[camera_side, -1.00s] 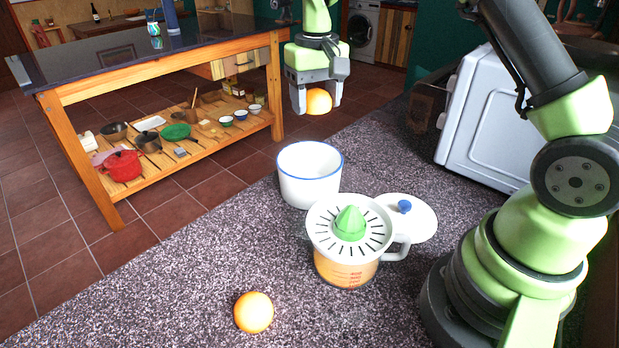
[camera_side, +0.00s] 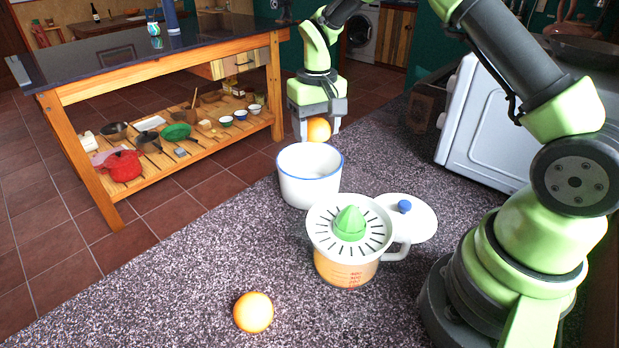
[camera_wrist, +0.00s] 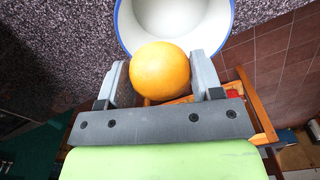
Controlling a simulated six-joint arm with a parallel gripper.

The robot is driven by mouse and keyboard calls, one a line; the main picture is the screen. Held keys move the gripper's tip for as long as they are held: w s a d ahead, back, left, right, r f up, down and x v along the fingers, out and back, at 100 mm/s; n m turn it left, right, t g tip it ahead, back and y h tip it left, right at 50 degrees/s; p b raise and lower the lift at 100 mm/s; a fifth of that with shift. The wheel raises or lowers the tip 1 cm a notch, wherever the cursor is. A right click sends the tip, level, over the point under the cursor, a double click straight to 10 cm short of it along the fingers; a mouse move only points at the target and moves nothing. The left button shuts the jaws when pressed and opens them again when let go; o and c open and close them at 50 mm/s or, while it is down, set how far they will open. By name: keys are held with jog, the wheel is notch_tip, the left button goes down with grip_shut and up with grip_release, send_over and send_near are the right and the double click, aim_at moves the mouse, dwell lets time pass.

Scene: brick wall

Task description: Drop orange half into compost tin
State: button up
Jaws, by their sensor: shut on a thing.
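My gripper (camera_side: 318,131) is shut on an orange half (camera_side: 319,129), held between its two fingers. In the wrist view the orange half (camera_wrist: 160,71) shows its rounded orange skin between the fingers. The compost tin is a white, round, open container with a blue rim (camera_side: 309,184), standing upright on the speckled counter. In the side view my gripper is just above the tin's far rim. In the wrist view the white tin (camera_wrist: 174,22) lies just beyond the orange half. Its visible inside looks empty, though part of it is hidden.
A juicer (camera_side: 347,240) with a green cone and orange juice stands right in front of the tin. A white lid (camera_side: 407,214) with a blue knob lies behind it. Another orange piece (camera_side: 253,312) lies at the counter's front. A white appliance (camera_side: 490,125) stands at right.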

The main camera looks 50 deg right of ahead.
jog(key=o, duration=1.2)
jog(key=shift+r, duration=0.1)
notch_tip(320, 180, up, 9)
jog(key=shift+r, duration=0.4)
